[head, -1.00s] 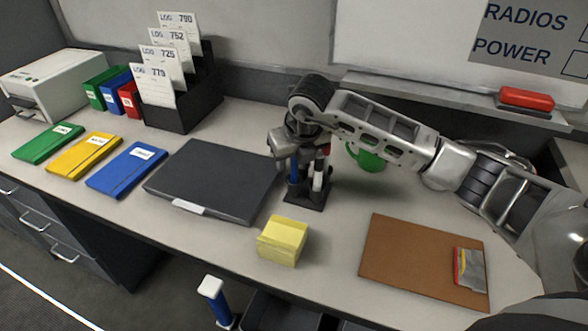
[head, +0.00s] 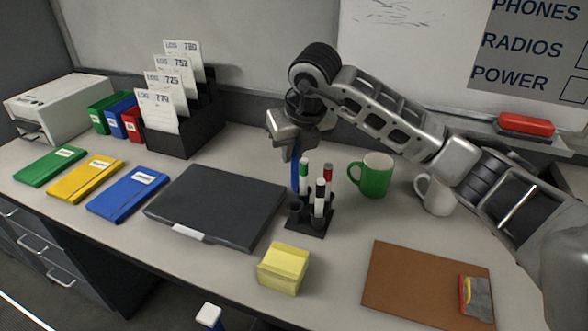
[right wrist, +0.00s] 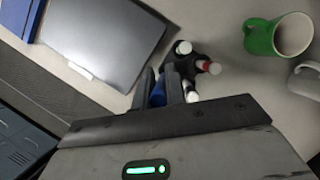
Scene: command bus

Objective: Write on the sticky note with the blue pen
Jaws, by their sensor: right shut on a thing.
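My right gripper (head: 292,152) is shut on the blue pen (head: 295,176) above the black pen holder (head: 311,222). The pen hangs upright, its lower end close above an empty-looking holder cup. In the right wrist view the blue pen (right wrist: 158,95) shows between the fingers, with its lower part hidden. The yellow sticky note block (head: 283,269) lies near the table's front edge, in front of the holder. My left gripper is not in view.
A green mug (head: 371,176) and a white mug (head: 436,194) stand to the right. A dark closed laptop (head: 215,205) lies left, a brown board (head: 415,285) front right. Table around the note block is clear.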

